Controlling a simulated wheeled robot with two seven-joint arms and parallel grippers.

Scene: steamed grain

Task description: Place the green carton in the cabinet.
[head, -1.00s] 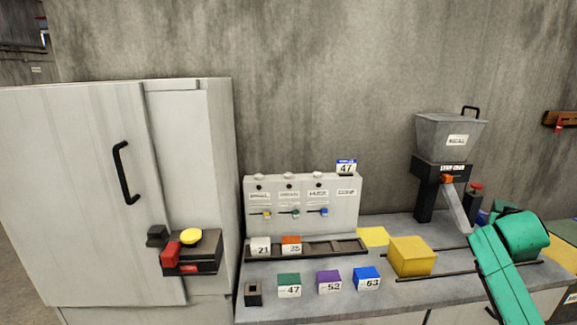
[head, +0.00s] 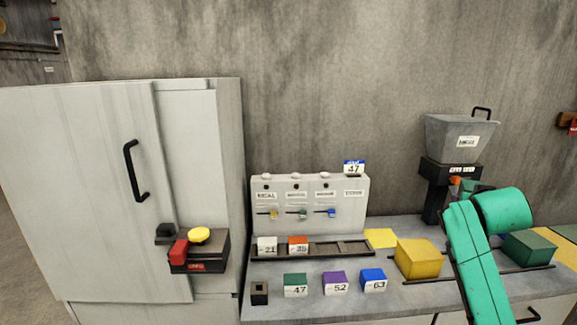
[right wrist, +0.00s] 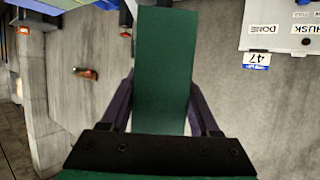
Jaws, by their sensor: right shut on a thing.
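The cabinet (head: 90,200) stands at the left in the head view, light grey and tall. In the head view my green right arm hides most of the gripper and carton, in front of the hopper. Another dark green box (head: 530,248) sits on the counter at the right. My left gripper is not in view.
A control box with a yellow button (head: 199,235) sticks out from the cabinet front. A yellow box (head: 418,258) and small numbered blocks stand on the counter, before a white panel (head: 308,205). The grey hopper (head: 458,137) rises behind my right arm. Bare wall lies above.

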